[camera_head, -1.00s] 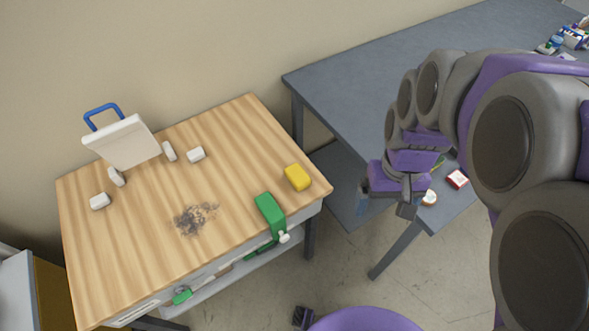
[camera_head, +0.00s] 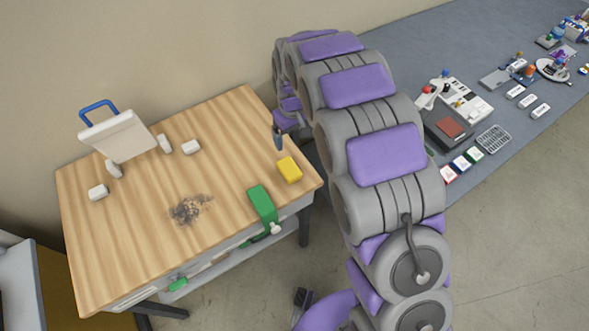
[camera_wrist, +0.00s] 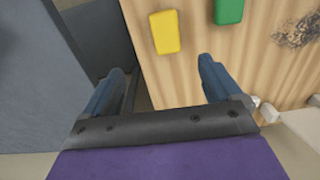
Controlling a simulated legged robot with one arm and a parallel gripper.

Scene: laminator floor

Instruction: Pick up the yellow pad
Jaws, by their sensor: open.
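The yellow pad (camera_head: 289,169) is a small rounded block lying on the wooden table (camera_head: 130,230) near its right edge. In the wrist view the yellow pad (camera_wrist: 165,32) is at the top, ahead of the fingers and between their lines. My gripper (camera_head: 279,138) is just behind the pad over the table's right edge, partly hidden by my arm in the head view. In the wrist view my gripper (camera_wrist: 160,85) is open, with its two blue fingers apart and nothing between them.
A green block (camera_head: 262,206) lies near the pad. White blocks (camera_head: 190,147), a dark smudge (camera_head: 190,209) and a white board with a blue handle (camera_head: 122,137) are on the wooden table. A grey-blue table (camera_head: 440,60) with many small items stands to the right.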

